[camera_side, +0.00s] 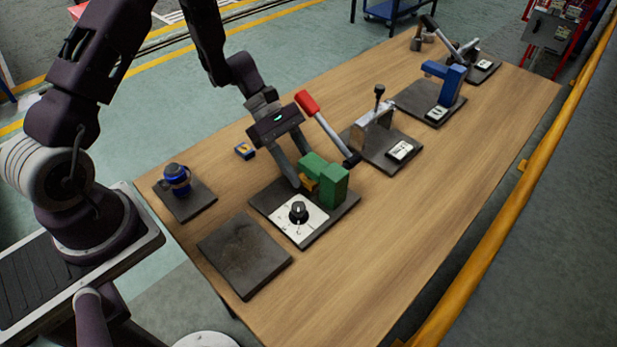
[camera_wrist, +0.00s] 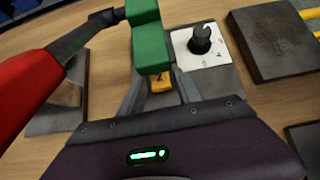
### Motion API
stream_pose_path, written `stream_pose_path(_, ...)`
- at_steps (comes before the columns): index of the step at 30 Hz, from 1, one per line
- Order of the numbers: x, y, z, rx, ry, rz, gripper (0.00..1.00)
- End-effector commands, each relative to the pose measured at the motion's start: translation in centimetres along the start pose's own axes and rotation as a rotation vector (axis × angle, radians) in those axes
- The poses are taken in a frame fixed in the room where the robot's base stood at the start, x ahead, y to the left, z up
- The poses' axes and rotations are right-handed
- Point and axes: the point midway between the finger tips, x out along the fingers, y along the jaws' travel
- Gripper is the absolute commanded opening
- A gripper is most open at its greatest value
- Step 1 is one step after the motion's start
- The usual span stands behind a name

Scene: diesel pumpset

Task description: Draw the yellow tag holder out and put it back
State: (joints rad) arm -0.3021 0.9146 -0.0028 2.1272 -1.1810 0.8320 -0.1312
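The yellow tag holder (camera_side: 309,184) sits at the foot of the green block (camera_side: 333,189), on the side facing my arm. It also shows in the wrist view (camera_wrist: 161,83), poking out from under the green block (camera_wrist: 149,42). My gripper (camera_side: 303,170) points down at it with its fingers apart. In the wrist view, one finger of my gripper (camera_wrist: 161,88) is on each side of the yellow tag holder, and I see no clear contact. The inner end of the tag holder is hidden in or behind the green block.
A white dial plate with a black knob (camera_side: 298,211) shares the dark base plate. A red-handled lever (camera_side: 322,124) rises close behind my gripper. A blue jar (camera_side: 177,178) and an empty dark plate (camera_side: 244,256) lie nearby. The table's front right is clear.

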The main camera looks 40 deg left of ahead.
Motion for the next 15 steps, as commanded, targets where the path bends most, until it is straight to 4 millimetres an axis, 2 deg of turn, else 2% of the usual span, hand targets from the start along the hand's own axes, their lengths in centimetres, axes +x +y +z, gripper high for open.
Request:
stream_pose_path(3,-0.02,0.0,0.01,0.001,0.0,0.0,0.38)
stream_pose_path(8,-0.03,0.0,0.02,0.001,0.0,0.0,0.07)
stream_pose_path(9,-0.03,0.01,0.02,0.001,0.0,0.0,0.04)
stream_pose_path(15,-0.15,0.02,0.14,0.001,0.0,0.0,0.04)
